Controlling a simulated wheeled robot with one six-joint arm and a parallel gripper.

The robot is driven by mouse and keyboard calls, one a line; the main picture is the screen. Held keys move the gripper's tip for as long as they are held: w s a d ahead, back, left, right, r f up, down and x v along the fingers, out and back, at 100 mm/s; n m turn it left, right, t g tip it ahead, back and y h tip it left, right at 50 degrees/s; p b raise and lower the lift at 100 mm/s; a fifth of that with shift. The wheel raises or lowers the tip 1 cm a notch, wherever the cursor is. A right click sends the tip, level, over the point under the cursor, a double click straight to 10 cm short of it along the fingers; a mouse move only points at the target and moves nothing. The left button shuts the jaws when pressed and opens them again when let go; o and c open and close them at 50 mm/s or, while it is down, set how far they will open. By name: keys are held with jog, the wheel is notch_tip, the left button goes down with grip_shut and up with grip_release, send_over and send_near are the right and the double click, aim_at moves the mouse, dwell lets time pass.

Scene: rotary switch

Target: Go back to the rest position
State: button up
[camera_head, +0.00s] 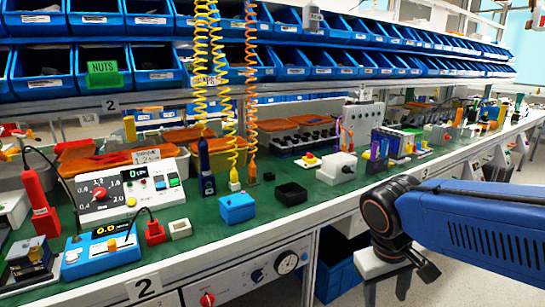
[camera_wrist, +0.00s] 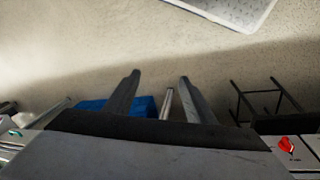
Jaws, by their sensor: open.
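My gripper (camera_wrist: 158,92) shows in the wrist view with its two dark fingers apart and nothing between them. It points at the pale floor. In the head view my arm comes in from the right, and its end hangs in front of the bench edge, touching nothing that I can see. The rotary switch with a red knob (camera_head: 99,193) is on a white control box (camera_head: 130,190) at the left of the green bench top. A second red knob (camera_head: 207,299) is on the panel under the bench edge. A red knob (camera_wrist: 287,145) also shows at lower right in the wrist view.
The green bench (camera_head: 330,190) carries a blue box (camera_head: 237,208), a black tray (camera_head: 291,194) and a blue meter (camera_head: 102,250). Blue bins (camera_head: 44,70) line the shelves behind. A blue crate (camera_head: 340,268) is under the bench. The floor (camera_wrist: 70,60) below the gripper looks clear.

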jog(key=s+d+m+t+y, duration=0.2)
jog(key=s+d+t, duration=0.1)
jog(key=s+d, duration=0.1)
jog(key=shift+s+d+t, duration=0.25)
jog(key=shift+s+t, duration=0.05)
jog(key=shift+s, duration=0.55)
